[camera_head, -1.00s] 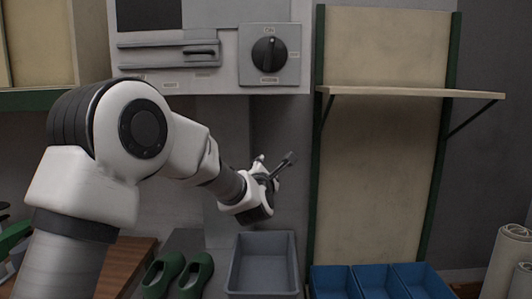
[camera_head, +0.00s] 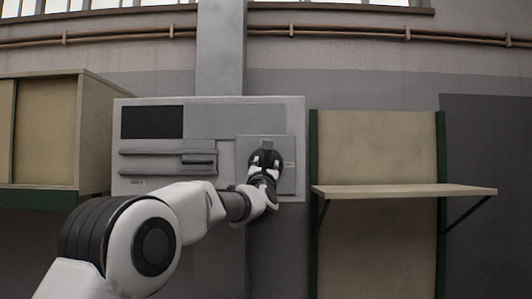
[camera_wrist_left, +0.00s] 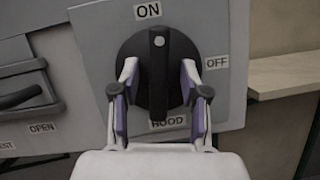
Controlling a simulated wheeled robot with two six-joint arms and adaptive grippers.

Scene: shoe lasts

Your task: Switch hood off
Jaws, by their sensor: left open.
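The hood switch is a round black knob (camera_wrist_left: 157,50) with a raised bar grip. In the left wrist view the bar's white dot points up toward the ON label (camera_wrist_left: 147,11). The OFF label (camera_wrist_left: 216,63) is to the right of the knob and the HOOD label is below it. My left gripper (camera_wrist_left: 159,78) is open, with one finger on each side of the bar. I cannot tell whether the fingers touch it. In the head view my left gripper (camera_head: 265,163) is in front of the switch plate (camera_head: 287,178) and partly hides the knob. My right gripper is not in view.
The grey control panel (camera_head: 220,122) has a slide handle (camera_head: 198,158) left of the switch; an OPEN label (camera_wrist_left: 42,127) shows near it. A wooden shelf (camera_head: 400,190) juts out to the right. A cabinet (camera_head: 50,130) hangs at the left.

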